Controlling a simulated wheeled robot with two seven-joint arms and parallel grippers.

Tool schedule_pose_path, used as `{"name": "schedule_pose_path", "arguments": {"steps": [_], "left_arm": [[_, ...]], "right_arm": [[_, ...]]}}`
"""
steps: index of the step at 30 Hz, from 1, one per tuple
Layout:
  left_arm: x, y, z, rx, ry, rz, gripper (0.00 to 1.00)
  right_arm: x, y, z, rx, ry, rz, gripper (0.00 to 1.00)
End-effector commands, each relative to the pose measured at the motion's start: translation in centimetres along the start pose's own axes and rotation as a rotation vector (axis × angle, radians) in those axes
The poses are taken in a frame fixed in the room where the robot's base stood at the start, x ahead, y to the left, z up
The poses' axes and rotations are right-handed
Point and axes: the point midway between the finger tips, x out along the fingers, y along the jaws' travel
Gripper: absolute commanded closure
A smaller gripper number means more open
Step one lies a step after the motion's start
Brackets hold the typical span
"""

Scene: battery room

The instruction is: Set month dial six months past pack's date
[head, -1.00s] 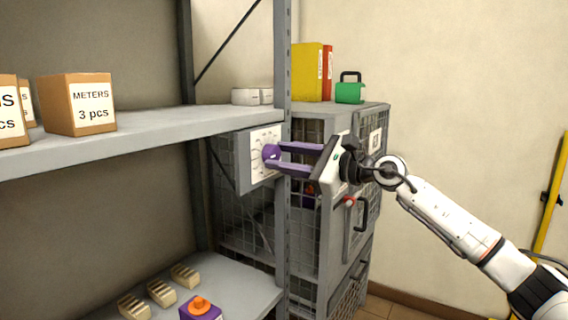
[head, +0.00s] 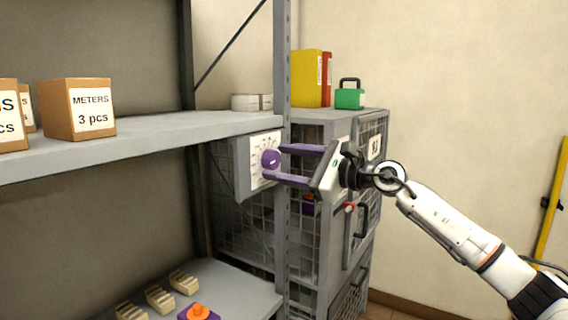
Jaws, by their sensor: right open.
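The month dial is a round purple knob (head: 270,159) on a white marked plate (head: 256,172), fixed to a grey box (head: 241,170) beside the shelf post. The markings on the plate are too small to read. My right gripper (head: 279,164) has two purple fingers, open, with their tips at the knob's right side, one above and one lower. I cannot tell whether they touch it. A purple pack with an orange cap (head: 200,313) sits on the lower shelf at the bottom edge; no date is readable on it. My left gripper is not in view.
A mesh cabinet (head: 338,118) stands behind the post, with yellow and red binders (head: 308,78) and a green case (head: 349,98) on top. A METERS box (head: 78,110) is on the upper shelf (head: 150,138). Several beige blocks (head: 160,299) lie on the lower shelf.

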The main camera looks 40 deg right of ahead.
Motion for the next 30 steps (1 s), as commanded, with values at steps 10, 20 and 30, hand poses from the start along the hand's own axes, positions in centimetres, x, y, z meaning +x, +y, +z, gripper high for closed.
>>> {"name": "schedule_pose_path", "arguments": {"steps": [10, 20, 30], "left_arm": [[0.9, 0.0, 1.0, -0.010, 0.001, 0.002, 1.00], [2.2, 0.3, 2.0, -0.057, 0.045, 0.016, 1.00], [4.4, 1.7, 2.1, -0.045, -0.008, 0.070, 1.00]], "right_arm": [[-3.1, 0.3, -0.5, -0.004, 0.006, 0.000, 0.45], [-7.8, 0.5, -0.7, -0.004, 0.005, 0.003, 0.45], [-10.1, 0.2, -0.4, 0.001, 0.002, -0.001, 0.45]]}}
